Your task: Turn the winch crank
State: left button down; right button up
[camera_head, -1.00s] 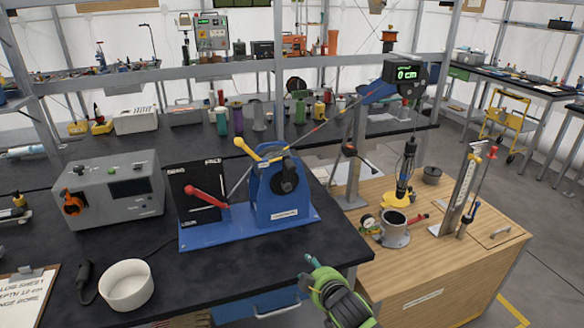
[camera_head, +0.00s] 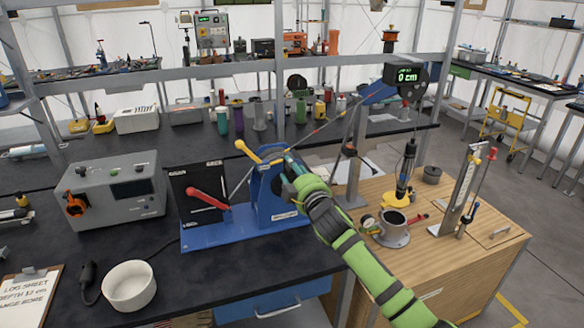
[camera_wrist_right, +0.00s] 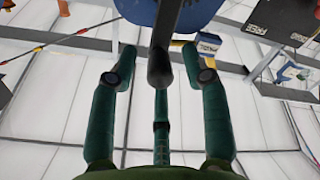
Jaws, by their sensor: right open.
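The blue winch (camera_head: 270,200) stands on the dark bench. A yellow-knobbed lever (camera_head: 246,150) rises from its top left. In the head view my right gripper (camera_head: 292,168) is at the winch's right side and hides most of its crank. In the right wrist view the black crank handle (camera_wrist_right: 160,68) lies between the spread fingers of my right gripper (camera_wrist_right: 160,58). Gaps show on both sides, so the fingers appear not to press on it. My left gripper is not in view.
A black panel with a red lever (camera_head: 207,197) stands left of the winch. A grey box (camera_head: 110,190) and white bowl (camera_head: 128,285) are on the bench. A depth display (camera_head: 405,75) reads 0 cm above the wooden crate (camera_head: 470,255).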

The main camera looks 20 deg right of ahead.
jog(key=shift+w, duration=0.45)
grip_shut()
